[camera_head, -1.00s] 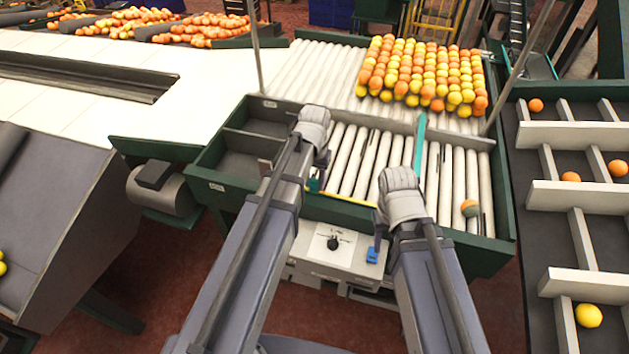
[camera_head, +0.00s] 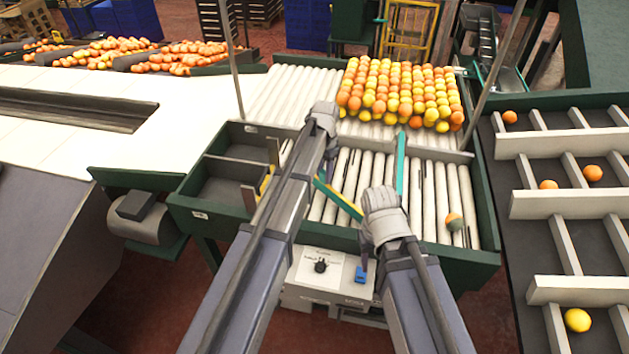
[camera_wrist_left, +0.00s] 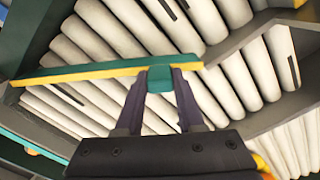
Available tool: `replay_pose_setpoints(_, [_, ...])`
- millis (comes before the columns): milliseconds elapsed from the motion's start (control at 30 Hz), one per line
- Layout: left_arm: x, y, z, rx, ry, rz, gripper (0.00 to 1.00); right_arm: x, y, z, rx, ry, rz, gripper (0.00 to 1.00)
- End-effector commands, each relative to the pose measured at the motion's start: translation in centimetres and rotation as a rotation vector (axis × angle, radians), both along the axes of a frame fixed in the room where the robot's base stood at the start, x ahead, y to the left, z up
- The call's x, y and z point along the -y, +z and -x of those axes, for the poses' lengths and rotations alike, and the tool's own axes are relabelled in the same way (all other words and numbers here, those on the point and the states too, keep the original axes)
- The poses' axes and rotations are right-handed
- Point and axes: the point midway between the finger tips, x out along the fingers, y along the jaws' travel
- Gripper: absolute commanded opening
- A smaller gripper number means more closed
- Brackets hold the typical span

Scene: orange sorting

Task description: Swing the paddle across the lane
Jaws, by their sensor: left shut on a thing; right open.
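The paddle (camera_head: 340,199) is a teal bar with a yellow edge, lying diagonally over the front rollers in the head view. It crosses the whole left part of the wrist view (camera_wrist_left: 80,74). My left gripper (camera_wrist_left: 160,80) is shut on the paddle's teal block; in the head view its fingers (camera_head: 324,168) are partly hidden by my arm. The lane's white rollers (camera_head: 427,190) run under and beyond the paddle. My right gripper (camera_head: 364,254) is open at the front edge, just above a blue part (camera_head: 361,274) on the control box; whether they touch is unclear.
A second teal bar (camera_head: 400,163) stands on the rollers. A green-patched orange fruit (camera_head: 454,221) lies at the right of the front rollers. Packed oranges and yellow fruit (camera_head: 400,90) fill the rollers behind a grey crossbar. Dark bins (camera_head: 225,175) sit at left.

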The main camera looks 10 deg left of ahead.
Motion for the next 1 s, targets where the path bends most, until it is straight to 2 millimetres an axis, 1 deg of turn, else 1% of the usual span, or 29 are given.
replay_pose_setpoints(33, [0.3,0.0,-0.7,0.001,-0.02,-0.001,0.0,0.0,0.0,0.0,0.0,0.0,0.0,0.5])
replay_pose_setpoints(233, [1.2,0.0,-1.6,0.001,-0.079,-0.001,0.0,0.0,0.0,0.0,0.0,0.0,0.0,0.5])
replay_pose_setpoints(767, [1.5,0.0,-1.8,0.001,-0.099,0.0,0.0,0.0,0.0,0.0,0.0,0.0,0.0,0.5])
replay_pose_setpoints(800, [1.5,0.0,-1.8,0.001,-0.099,0.0,0.41,0.0,0.0,0.0,0.0,0.0,0.0,0.5])
replay_pose_setpoints(1000, [1.5,0.0,-1.8,0.001,-0.099,0.0,0.63,0.0,0.0,0.0,0.0,0.0,0.0,0.5])
